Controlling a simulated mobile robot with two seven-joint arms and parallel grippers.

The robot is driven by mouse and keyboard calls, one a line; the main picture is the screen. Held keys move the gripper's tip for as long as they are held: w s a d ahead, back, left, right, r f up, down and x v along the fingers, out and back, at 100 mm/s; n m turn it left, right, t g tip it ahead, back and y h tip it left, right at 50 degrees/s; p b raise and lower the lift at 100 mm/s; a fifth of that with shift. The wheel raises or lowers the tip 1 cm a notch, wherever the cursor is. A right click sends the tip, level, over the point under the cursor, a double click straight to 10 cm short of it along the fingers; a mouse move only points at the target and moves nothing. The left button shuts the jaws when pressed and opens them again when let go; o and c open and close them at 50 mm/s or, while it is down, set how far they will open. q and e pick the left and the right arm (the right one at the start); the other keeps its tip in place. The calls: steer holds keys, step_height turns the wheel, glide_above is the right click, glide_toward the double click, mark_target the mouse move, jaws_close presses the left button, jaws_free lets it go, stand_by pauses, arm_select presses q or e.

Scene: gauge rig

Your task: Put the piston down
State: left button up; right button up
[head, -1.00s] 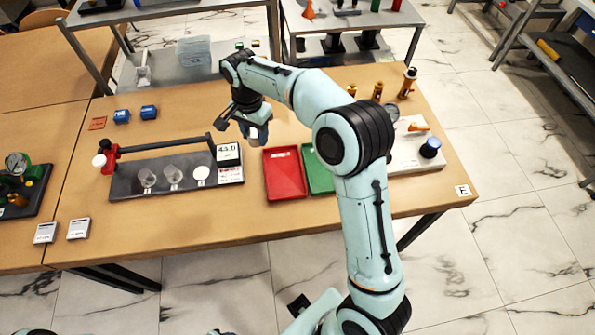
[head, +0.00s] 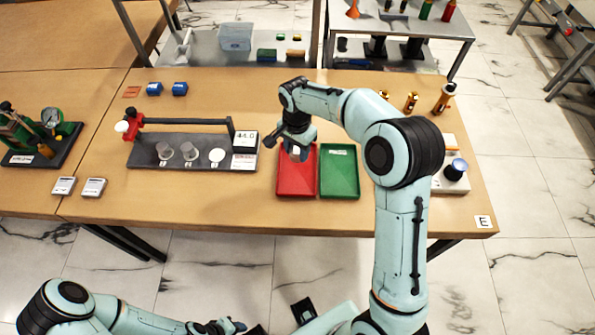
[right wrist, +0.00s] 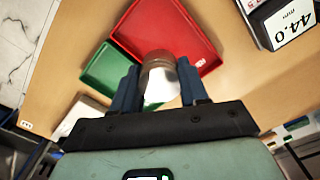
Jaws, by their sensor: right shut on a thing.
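My right gripper (head: 296,150) is shut on the piston (right wrist: 160,80), a short cylinder with a grey-brown side and a pale end. In the head view they are over the far part of the red tray (head: 296,182), and the gripper largely hides the piston. The right wrist view shows the piston between the two blue fingers, in front of the red tray (right wrist: 172,28) and the green tray (right wrist: 100,72). Whether the piston touches the tray I cannot tell. My left gripper (head: 228,325) is low at the bottom edge, away from the table; its jaws are unclear.
The green tray (head: 340,178) lies right of the red one and looks empty. The dark gauge rig (head: 190,150) with its display (head: 245,140) stands to the left. Brass parts (head: 411,102) stand at the back right. Bare wood lies in front of the trays.

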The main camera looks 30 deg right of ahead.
mark_target(297, 177)
step_height(297, 177, down, 12)
steer(key=shift+r, duration=0.25)
steer(key=shift+f, duration=0.1)
steer(key=o, duration=1.1)
steer(key=shift+b, duration=0.3)
step_height(297, 177, up, 12)
steer(key=shift+r+p, duration=0.15)
steer(key=shift+p, duration=0.25)
